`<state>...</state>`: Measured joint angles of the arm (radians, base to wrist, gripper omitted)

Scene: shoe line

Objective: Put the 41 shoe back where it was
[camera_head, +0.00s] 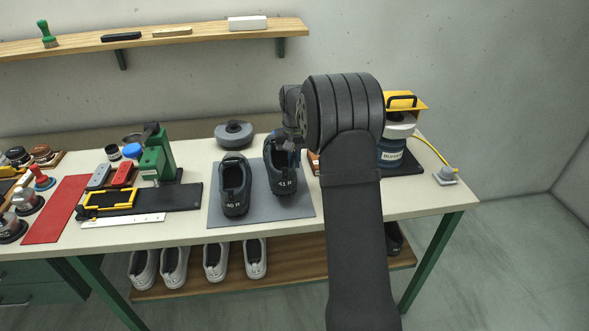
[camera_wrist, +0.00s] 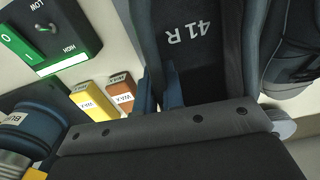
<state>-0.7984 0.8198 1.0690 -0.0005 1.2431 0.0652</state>
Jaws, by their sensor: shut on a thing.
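Part of the gripper is hidden behind my arm. I cannot tell whether the shoe touches the mat. The 40 shoe (camera_head: 234,190), marked "40 R", stands on the mat to its left, apart from it.
A round grey object (camera_head: 234,133) stands behind the mat. A blue buffer can (camera_head: 394,150) is to the right, partly behind my arm. Wax blocks (camera_wrist: 91,98) show in the wrist view. A green press (camera_head: 156,160) is left of the mat. Several pale shoes (camera_head: 215,260) stand on the lower shelf.

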